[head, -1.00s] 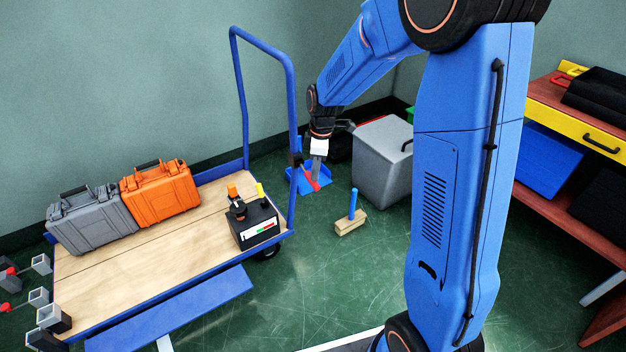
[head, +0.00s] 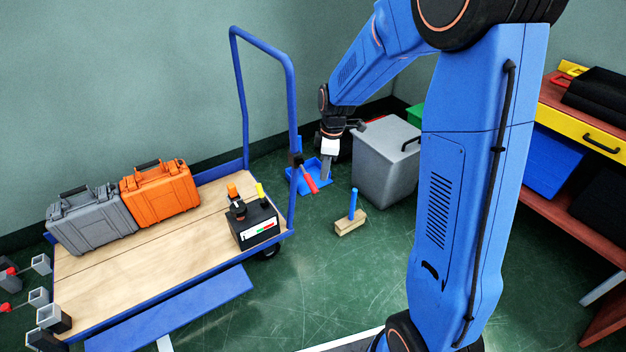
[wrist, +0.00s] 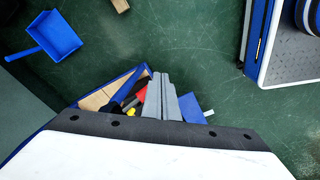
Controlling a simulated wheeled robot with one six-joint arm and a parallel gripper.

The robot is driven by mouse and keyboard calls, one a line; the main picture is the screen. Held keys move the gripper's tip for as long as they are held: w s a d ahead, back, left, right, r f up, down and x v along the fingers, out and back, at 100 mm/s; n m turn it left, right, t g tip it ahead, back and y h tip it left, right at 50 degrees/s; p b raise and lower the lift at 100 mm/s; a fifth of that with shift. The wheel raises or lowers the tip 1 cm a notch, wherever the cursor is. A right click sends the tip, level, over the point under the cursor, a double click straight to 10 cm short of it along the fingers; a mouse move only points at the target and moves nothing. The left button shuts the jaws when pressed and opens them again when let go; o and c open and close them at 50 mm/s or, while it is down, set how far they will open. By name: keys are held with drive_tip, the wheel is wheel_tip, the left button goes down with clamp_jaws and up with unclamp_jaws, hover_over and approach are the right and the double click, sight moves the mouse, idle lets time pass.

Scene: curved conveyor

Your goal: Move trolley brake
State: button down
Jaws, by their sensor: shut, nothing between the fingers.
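The trolley (head: 160,240) stands at left with a blue push handle (head: 291,100). The brake, a red lever (head: 308,180) on a dark bracket, is on the near handle post and points down and right. My gripper (head: 326,174) is just right of the lever and appears apart from it. Its fingers are together and empty, pointing down. In the wrist view, my gripper (wrist: 163,98) shows grey closed fingers, with a red part (wrist: 141,94), likely the lever, just to their left. The trolley deck (wrist: 96,101) is partly hidden by my gripper's body.
Orange (head: 160,189) and grey (head: 93,220) cases and a black box (head: 256,224) stand on the deck. A blue dustpan (head: 311,188), a brush (head: 350,218) and a grey bin (head: 384,165) are on the floor. A workbench (head: 575,100) is at right.

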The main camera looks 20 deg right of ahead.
wheel_tip(320, 180, up, 17)
drive_tip(key=d, duration=0.1)
drive_tip(key=shift+s+d, duration=0.3)
drive_tip(key=shift+r, duration=0.1)
idle(0.4)
drive_tip(key=s+d+m+t, duration=0.1)
drive_tip(key=s+m, duration=0.6)
drive_tip(key=s, duration=0.9)
drive_tip(key=s+d+m+t+h, duration=0.1)
drive_tip(key=s+m, duration=0.6)
drive_tip(key=s, duration=0.9)
drive_tip(key=shift+d+r+t, duration=0.15)
drive_tip(key=shift+d+t, duration=0.5)
drive_tip(key=shift+t, duration=0.55)
